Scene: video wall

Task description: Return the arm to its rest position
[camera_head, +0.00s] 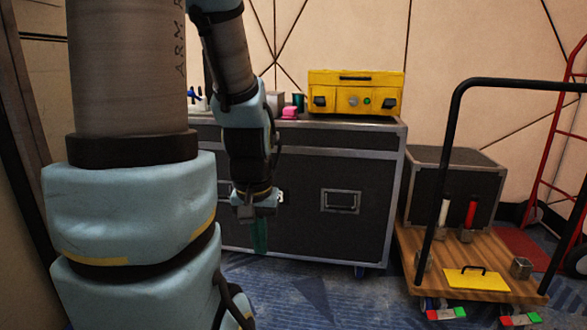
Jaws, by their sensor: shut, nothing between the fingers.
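My arm fills the left side of the head camera view, with its light blue joints and grey links. It reaches up and then down in front of a black flight case (300,165). My gripper (259,236) hangs pointing down in front of the case's lower front, near the case's metal latch. Its green fingers are together and hold nothing. The gripper is small and dark in the picture.
A yellow box (356,92) stands on the flight case, with a pink item (289,113) and small tools beside it. At right, a wooden cart (405,250) with a black handle carries a smaller black case (458,185). Blue carpet (330,295) lies clear in front.

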